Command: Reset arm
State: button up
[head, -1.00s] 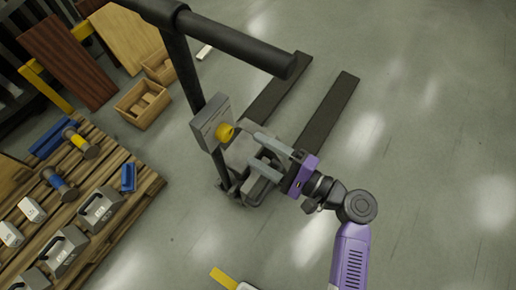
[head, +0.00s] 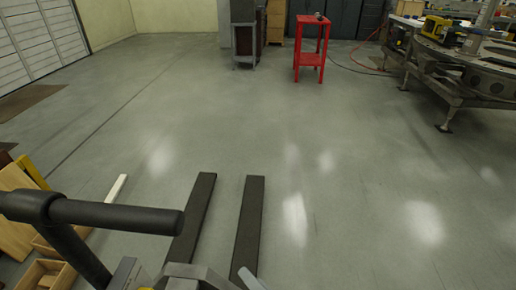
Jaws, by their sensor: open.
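In the head view, only a pale grey sliver shows of my gripper (head: 251,280), a fingertip at the bottom edge beside the right fork. The rest of my gripper and my arm are below the picture. The gripper is open, and nothing is seen held at the visible tip. The pallet jack's black handle (head: 117,215) crosses the lower left. Its grey box (head: 125,272) is cut off by the bottom edge. Its two dark forks (head: 192,215) point away across the floor.
Wooden crates (head: 45,273) stand at the lower left. A red stand (head: 312,45) and a grey-legged cart (head: 244,35) are at the back. A metal-framed workbench (head: 455,75) with tools fills the upper right. The middle and right floor (head: 350,190) is clear.

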jog(key=s+d+r+n+t+h, duration=0.1)
jog(key=s+d+r+t+h, duration=0.2)
jog(key=s+d, duration=0.4)
jog(key=s+d+r+n+t+h, duration=0.1)
jog(key=s+d+r+n+h, duration=0.2)
jog(key=s+d, duration=0.45)
jog(key=s+d+r+n+h, duration=0.1)
jog(key=s+d+r, duration=0.1)
jog(key=s, duration=0.5)
jog(key=s+d+r+g+h, duration=0.1)
jog(key=s+d+r+h, duration=0.1)
jog(key=s, duration=0.5)
jog(key=shift+d+r+n, duration=0.4)
jog(key=shift+d+r, duration=0.25)
jog(key=shift+d, duration=0.35)
jog(key=shift+s, duration=0.1)
